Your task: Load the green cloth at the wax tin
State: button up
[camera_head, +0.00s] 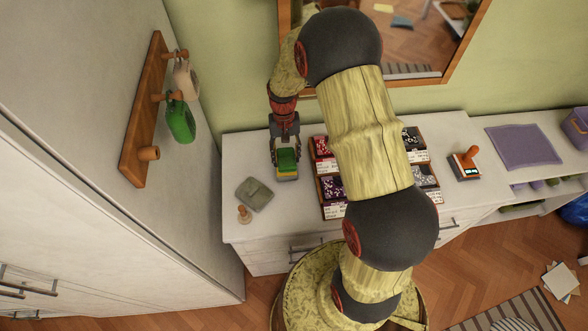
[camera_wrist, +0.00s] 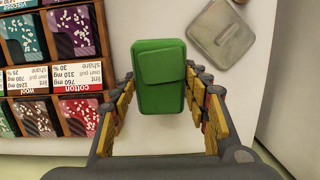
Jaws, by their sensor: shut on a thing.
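My gripper (camera_head: 286,166) is shut on the green cloth (camera_wrist: 160,85), a folded, block-like green piece with a flap. It sits between the yellow-padded fingers and also shows in the head view (camera_head: 288,158). The gripper points down over the left part of the white counter. I cannot tell whether the cloth touches the counter. A flat, square grey-green piece, apparently the wax tin (camera_head: 254,194), lies on the counter to the lower left of the gripper, apart from the cloth. It shows at the upper right of the wrist view (camera_wrist: 221,33).
Labelled sample trays (camera_head: 332,188) stand just right of the gripper, partly behind my arm. A small wooden knob (camera_head: 244,214) stands near the wax tin. A wall rack (camera_head: 142,118) holds a hanging green bag (camera_head: 180,122). An orange-handled tool (camera_head: 465,164) and purple mat (camera_head: 523,146) lie farther right.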

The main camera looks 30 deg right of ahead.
jog(key=shift+s, duration=0.15)
jog(key=shift+r, duration=0.1)
dwell(0.3)
jog(key=shift+f+b, duration=1.35)
jog(key=shift+f, duration=1.6)
jog(key=shift+f+b, duration=0.3)
jog(key=shift+f, duration=0.3)
jog(key=shift+s+a+f, duration=0.1)
jog(key=shift+f, duration=0.05)
dwell(0.8)
jog(key=shift+r+p, duration=2.85)
jog(key=shift+r, duration=1.25)
